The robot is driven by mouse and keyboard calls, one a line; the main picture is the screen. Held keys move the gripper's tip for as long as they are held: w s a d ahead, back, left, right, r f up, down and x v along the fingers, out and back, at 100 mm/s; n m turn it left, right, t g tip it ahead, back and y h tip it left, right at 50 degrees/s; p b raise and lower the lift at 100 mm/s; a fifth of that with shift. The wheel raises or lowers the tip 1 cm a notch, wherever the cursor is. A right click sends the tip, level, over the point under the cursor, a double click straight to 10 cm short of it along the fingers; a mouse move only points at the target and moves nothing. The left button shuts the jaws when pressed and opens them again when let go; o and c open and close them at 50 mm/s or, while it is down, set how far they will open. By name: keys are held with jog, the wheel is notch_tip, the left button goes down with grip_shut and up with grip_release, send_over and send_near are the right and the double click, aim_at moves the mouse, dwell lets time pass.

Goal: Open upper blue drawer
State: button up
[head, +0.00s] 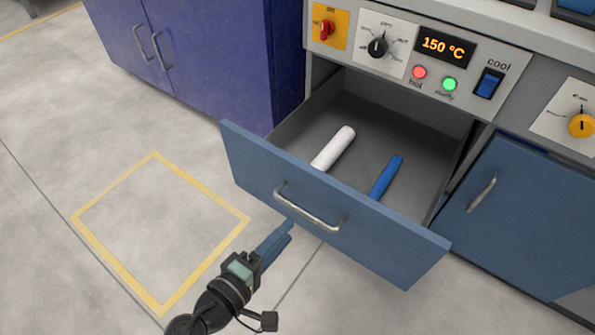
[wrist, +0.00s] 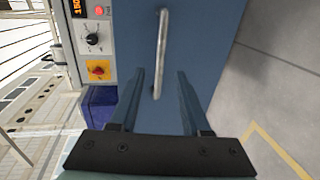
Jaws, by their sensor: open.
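The upper blue drawer (head: 335,205) stands pulled well out of the grey cabinet in the head view. Its silver bar handle (head: 308,208) runs across the front panel. A white pipe (head: 333,148) and a blue pipe (head: 386,177) lie inside it. My gripper (head: 284,232) is open and empty, just in front of the panel and below the handle's left part. In the wrist view the handle (wrist: 160,52) stands upright in the picture, ahead of and between the two fingers (wrist: 158,75). The fingers appear apart from the handle.
A control panel with a 150 °C display (head: 446,46) sits above the drawer. A closed blue door (head: 525,200) with a handle is at right. A dark blue cupboard (head: 205,50) stands at back left. The floor has a yellow taped square (head: 160,235) and is clear there.

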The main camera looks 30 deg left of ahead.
jog(key=p+v, duration=0.1)
jog(key=v, duration=0.4)
dwell(0.4)
